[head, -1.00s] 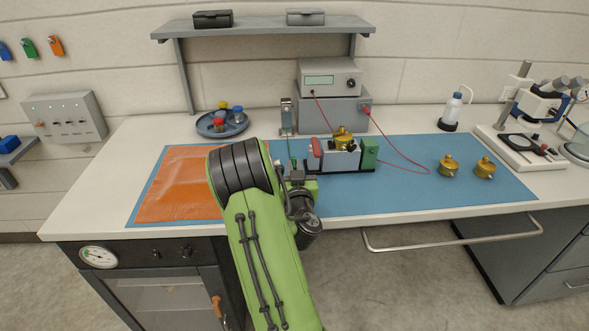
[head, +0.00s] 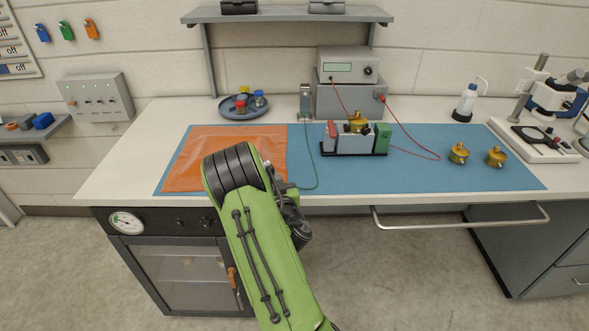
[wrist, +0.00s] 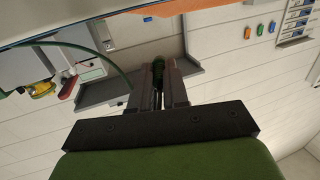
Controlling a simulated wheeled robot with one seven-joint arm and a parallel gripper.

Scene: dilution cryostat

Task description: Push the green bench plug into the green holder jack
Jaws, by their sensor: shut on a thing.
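My gripper (wrist: 157,80) is shut on the green bench plug (wrist: 156,60), which shows as a dark green piece between the fingertips in the wrist view. A green cable (wrist: 110,66) curves beside it. In the head view my arm hides the plug and fingers, near the bench's front edge, left of and in front of the holder. The green cable (head: 317,170) runs there over the blue mat. The holder (head: 355,144) is a grey block on a black base, with a red part at its left and a green end block (head: 382,137) at its right. The jack opening is too small to make out.
A brass pot (head: 357,122) sits on the holder. A red cable (head: 415,141) runs from the grey instruments (head: 348,100) to the holder's right. An orange mat (head: 210,155) lies at left. Blue mat (head: 430,175) in front of the holder is clear.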

